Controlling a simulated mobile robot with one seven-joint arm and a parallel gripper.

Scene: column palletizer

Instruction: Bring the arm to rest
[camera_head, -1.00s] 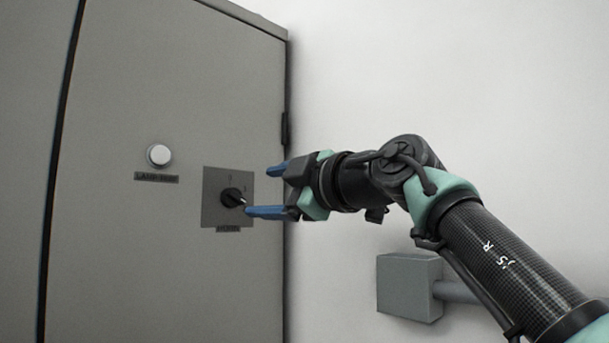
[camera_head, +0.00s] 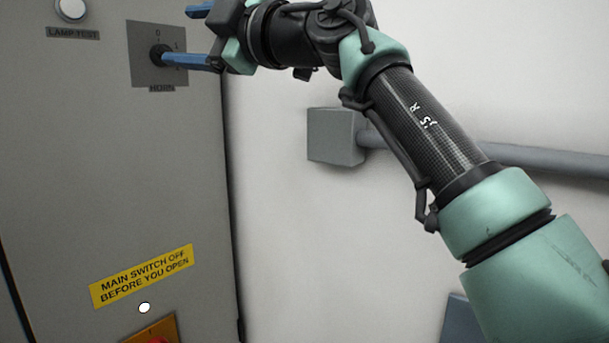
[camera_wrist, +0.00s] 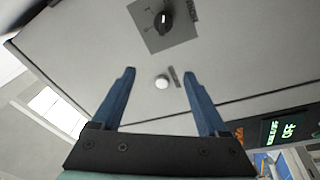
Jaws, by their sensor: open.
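My gripper (camera_head: 182,36) has blue fingers and is at the upper middle of the head view, in front of the grey cabinet door near a black rotary knob (camera_head: 158,55). In the wrist view my gripper (camera_wrist: 158,82) is open, its two blue fingers spread apart with nothing between them. The knob (camera_wrist: 163,22) shows beyond the fingertips on its grey plate, and the white lamp-test button (camera_wrist: 161,82) lies in line with the gap. Any gap between fingers and knob is hard to judge in the head view.
The grey cabinet (camera_head: 110,180) carries a yellow warning label (camera_head: 142,275) and an orange plate with a red part (camera_head: 153,330) at the bottom. A grey box (camera_head: 335,137) with a pipe (camera_head: 540,160) is on the white wall. A lit green display (camera_wrist: 285,128) shows in the wrist view.

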